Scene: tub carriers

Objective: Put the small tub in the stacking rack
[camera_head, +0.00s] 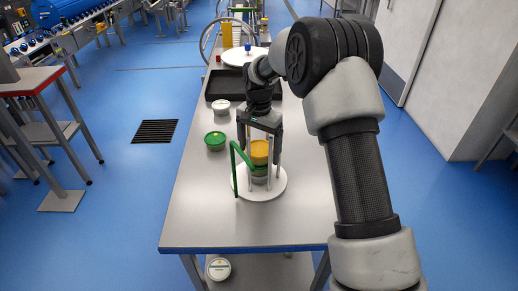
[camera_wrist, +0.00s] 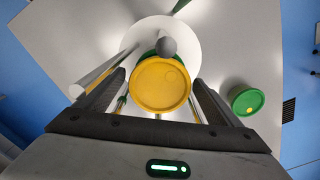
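The stacking rack stands on the near part of the table, with a round white base (camera_head: 270,190), upright light posts and a green bent bar (camera_head: 235,165). Its base also shows in the wrist view (camera_wrist: 188,32). A tub with a yellow lid (camera_head: 259,148) is between the posts, its round top facing my wrist camera (camera_wrist: 160,84). Something green shows just beneath it, partly hidden. My gripper (camera_head: 260,148) points down over the rack, one finger on each side of the yellow lid, with small gaps visible. It is open (camera_wrist: 160,95). The posts partly hide the contact area.
A green-lidded tub (camera_head: 215,140) stands left of the rack, and shows at right in the wrist view (camera_wrist: 247,100). A white-lidded tub (camera_head: 221,106) is behind it. A dark tray (camera_head: 226,84) lies farther back. Another white-lidded tub (camera_head: 219,268) is below the table's front edge.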

